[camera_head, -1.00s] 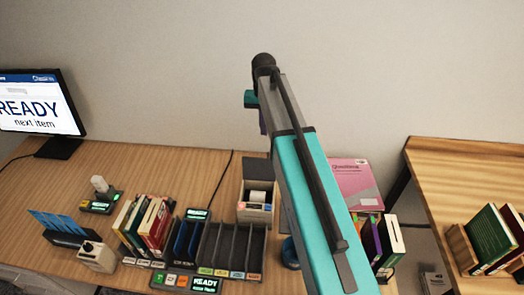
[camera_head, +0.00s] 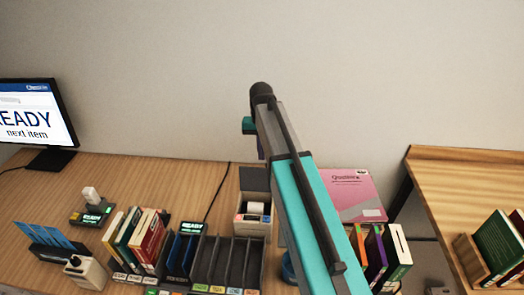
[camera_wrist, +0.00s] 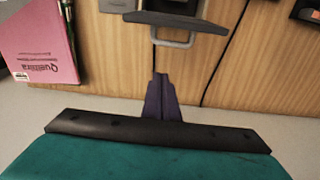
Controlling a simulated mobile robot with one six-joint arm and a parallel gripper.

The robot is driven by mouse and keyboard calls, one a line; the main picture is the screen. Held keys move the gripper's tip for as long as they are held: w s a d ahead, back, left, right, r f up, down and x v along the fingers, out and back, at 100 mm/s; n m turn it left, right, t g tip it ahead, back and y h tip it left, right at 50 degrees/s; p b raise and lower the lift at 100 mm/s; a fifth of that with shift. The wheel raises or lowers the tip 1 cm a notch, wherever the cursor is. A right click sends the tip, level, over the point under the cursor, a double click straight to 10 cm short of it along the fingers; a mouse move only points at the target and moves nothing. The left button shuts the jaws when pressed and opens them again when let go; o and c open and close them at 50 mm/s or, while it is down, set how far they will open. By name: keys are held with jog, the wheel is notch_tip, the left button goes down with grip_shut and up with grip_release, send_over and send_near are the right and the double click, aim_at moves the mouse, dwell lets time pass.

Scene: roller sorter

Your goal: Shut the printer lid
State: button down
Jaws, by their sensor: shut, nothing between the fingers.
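My gripper (camera_head: 261,150) is shut and empty, above and behind the lid in the head view. Its purple fingers (camera_wrist: 159,85) show below the handle in the wrist view, apart from it. My arm hides the printer's right side.
A pink book (camera_wrist: 40,40) stands right of the printer in the head view, with several upright books (camera_head: 380,255) before it. A slotted sorter (camera_head: 225,262) sits in front of the printer. A monitor (camera_head: 38,115) stands far left. The wall (camera_head: 180,80) is close behind.

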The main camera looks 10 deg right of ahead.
aim_at(257, 177)
jog(key=shift+s+a+f+b, duration=0.2)
jog(key=shift+s, duration=0.4)
jog(key=shift+s+a+f+b, duration=0.15)
jog(key=shift+s+a+f, duration=0.1)
jog(key=shift+s, duration=0.35)
jog(key=shift+s+a+f+b, duration=0.15)
jog(key=shift+s+a+b, duration=0.05)
jog(key=shift+s, duration=0.4)
jog(key=shift+s, duration=0.1)
jog(key=shift+s, duration=0.1)
